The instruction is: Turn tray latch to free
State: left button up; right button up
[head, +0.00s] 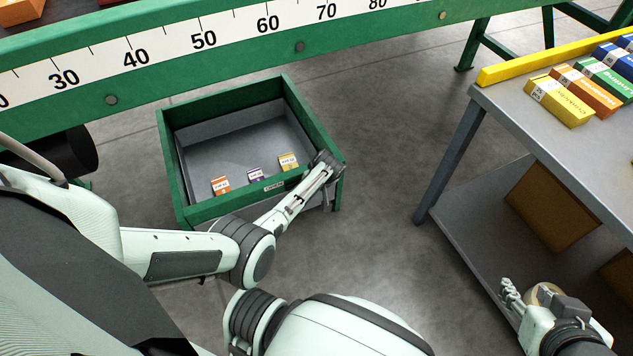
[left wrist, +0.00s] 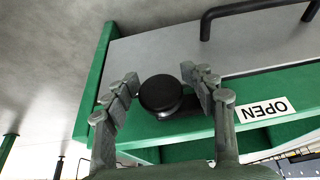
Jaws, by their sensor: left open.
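The tray (head: 180,165) is a green open-topped box with a grey floor, under the green beam in the head view. In the left wrist view, the latch (left wrist: 160,93) shows as a round black knob with a dark bar at the tray's green front (left wrist: 225,110). A white label (left wrist: 263,109) reading OPEN, upside down, is right of it. My left gripper (left wrist: 159,80) is open, one finger each side of the knob, with small visible gaps. In the head view my left gripper (head: 326,162) is at the tray's front right corner, hiding the latch. My right gripper (head: 520,297) is low at the right; its opening is unclear.
Small orange (head: 220,185), purple (head: 255,175) and yellow (head: 288,162) boxes lie in the tray. A green beam (head: 300,47) with a number scale crosses above it. A grey table (head: 540,118) with several coloured boxes stands right. Grey floor between is clear.

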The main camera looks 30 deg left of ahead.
pick_arm(q)
jog(key=v, duration=1)
jog(key=shift+a, duration=0.1)
